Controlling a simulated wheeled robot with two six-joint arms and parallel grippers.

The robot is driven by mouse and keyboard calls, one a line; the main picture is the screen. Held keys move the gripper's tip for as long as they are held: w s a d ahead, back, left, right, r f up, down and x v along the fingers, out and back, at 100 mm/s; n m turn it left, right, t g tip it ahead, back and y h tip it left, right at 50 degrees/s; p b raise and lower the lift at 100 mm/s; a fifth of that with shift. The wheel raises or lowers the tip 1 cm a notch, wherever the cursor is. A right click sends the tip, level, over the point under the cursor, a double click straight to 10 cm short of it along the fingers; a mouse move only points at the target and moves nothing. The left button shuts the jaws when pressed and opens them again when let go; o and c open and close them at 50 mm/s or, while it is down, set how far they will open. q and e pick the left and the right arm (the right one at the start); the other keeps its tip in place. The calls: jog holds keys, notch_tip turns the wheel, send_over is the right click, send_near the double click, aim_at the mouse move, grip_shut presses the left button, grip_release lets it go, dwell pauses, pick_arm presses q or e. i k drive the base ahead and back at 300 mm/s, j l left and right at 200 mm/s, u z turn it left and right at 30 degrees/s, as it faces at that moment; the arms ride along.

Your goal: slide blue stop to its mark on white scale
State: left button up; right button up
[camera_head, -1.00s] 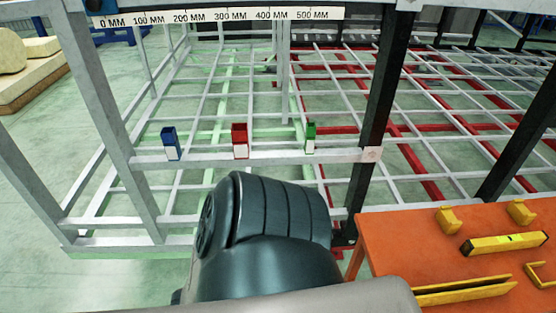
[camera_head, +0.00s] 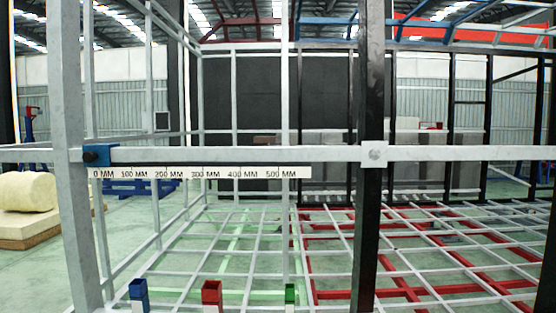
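The blue stop (camera_head: 100,154), a blue block with a dark round knob, sits at the left end of the pale horizontal rail (camera_head: 250,155), beside the left upright post. The white scale (camera_head: 200,172) hangs just under the rail, marked 0 MM to 500 MM from left to right. The stop is above the 0 MM end. On the lower bar stand a blue marker (camera_head: 138,289), a red marker (camera_head: 212,292) and a green marker (camera_head: 290,293); their lower parts are cut off or barely visible. Neither gripper is in view.
A grey post (camera_head: 80,220) stands at the left and a black post (camera_head: 370,230) crosses the rail at a white joint plate (camera_head: 374,154). The rail between stop and plate looks clear. A grid frame (camera_head: 430,240) lies behind, low down.

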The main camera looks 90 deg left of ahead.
aim_at(94, 155)
jog(key=u, duration=1.5)
jog(key=i+l, duration=0.05)
jog(key=l, duration=0.05)
